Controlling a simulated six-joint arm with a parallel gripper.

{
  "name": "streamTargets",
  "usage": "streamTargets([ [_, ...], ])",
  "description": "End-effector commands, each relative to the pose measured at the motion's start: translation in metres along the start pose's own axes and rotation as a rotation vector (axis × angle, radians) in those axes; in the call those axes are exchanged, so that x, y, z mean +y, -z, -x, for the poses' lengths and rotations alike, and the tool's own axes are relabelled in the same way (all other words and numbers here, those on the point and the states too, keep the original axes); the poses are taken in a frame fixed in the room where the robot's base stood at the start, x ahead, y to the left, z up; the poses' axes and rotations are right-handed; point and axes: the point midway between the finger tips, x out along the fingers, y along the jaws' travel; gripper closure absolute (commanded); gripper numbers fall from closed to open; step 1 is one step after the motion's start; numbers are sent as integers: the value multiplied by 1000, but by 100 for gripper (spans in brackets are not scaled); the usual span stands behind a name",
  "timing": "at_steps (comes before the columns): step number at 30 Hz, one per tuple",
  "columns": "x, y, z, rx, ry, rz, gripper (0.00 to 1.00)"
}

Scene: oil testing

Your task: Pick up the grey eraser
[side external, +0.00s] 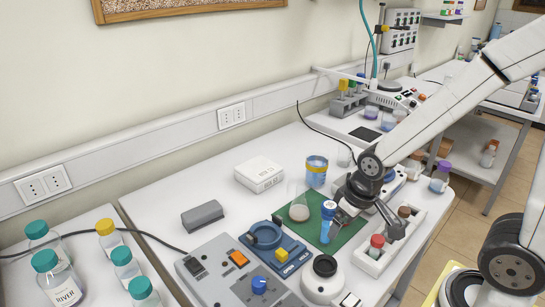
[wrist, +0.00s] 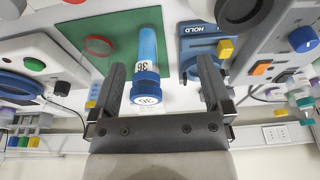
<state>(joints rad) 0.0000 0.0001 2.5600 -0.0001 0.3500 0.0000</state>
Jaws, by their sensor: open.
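The grey eraser (side external: 203,215) is a dark grey block lying on the white table at the left in the side view, left of the white box. I cannot make it out in the wrist view. My gripper (side external: 341,216) is open, well to the right of the eraser and over the green mat. In the wrist view a blue-capped tube (wrist: 148,72) shows between the two spread fingers of my gripper (wrist: 161,70).
The blue-capped tube (side external: 328,211) and a flask (side external: 299,207) stand at the green mat (side external: 344,235). A white box (side external: 259,174) lies behind the eraser. A control panel (side external: 226,274) and a blue clamp device (side external: 266,237) stand in front. Bare table surrounds the eraser.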

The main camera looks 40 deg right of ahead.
Motion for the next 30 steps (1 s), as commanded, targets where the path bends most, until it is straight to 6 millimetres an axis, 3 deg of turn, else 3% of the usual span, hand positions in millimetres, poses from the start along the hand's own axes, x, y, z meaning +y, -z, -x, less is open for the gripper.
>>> streamTargets([
  [8, 0, 2, 5, 3, 0, 0, 0],
  [26, 0, 12, 50, 4, 0, 0, 0],
  [30, -2, 21, 49, -16, 15, -55, 0],
])
